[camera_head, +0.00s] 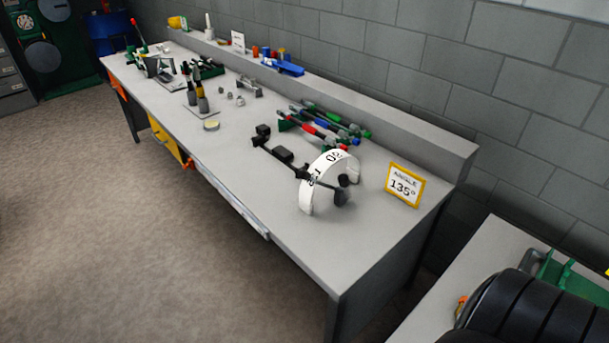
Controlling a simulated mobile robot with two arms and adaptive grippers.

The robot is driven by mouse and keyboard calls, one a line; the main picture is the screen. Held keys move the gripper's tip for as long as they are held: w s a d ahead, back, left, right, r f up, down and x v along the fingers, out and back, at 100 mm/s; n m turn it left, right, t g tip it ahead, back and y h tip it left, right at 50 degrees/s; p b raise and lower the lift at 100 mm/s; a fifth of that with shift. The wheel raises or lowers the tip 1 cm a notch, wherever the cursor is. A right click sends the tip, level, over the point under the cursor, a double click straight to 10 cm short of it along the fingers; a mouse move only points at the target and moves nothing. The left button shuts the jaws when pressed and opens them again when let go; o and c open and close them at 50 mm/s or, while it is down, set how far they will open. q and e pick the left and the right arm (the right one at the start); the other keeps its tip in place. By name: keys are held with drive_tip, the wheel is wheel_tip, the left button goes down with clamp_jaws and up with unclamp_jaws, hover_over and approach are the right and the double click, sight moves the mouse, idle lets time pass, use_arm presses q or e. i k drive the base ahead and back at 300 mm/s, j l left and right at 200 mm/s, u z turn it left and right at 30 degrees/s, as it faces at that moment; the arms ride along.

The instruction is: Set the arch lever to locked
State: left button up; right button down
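A white arch (308,197) with dark printed numbers stands at the near right part of the grey workbench (350,245). A black lever or bar (285,168) runs from the bench's middle toward the arch, with black blocks along it. A dark knob-like end (342,196) shows at the arch's right side. I cannot tell from here which setting the lever is at. A yellow-framed sign (404,185) reading "ANGLE 135°" stands to the right of the arch. Neither of my grippers is in view.
Several coloured-handle tools (325,125) lie behind the arch. Two upright yellow-and-black tools (199,97) and small grey parts (240,99) are farther left. A raised ledge (400,132) runs along the wall. The bench's near right corner is clear.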

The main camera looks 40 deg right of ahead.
sight(344, 179)
drive_tip(key=k+z, duration=0.15)
drive_tip(key=z, duration=1.2)
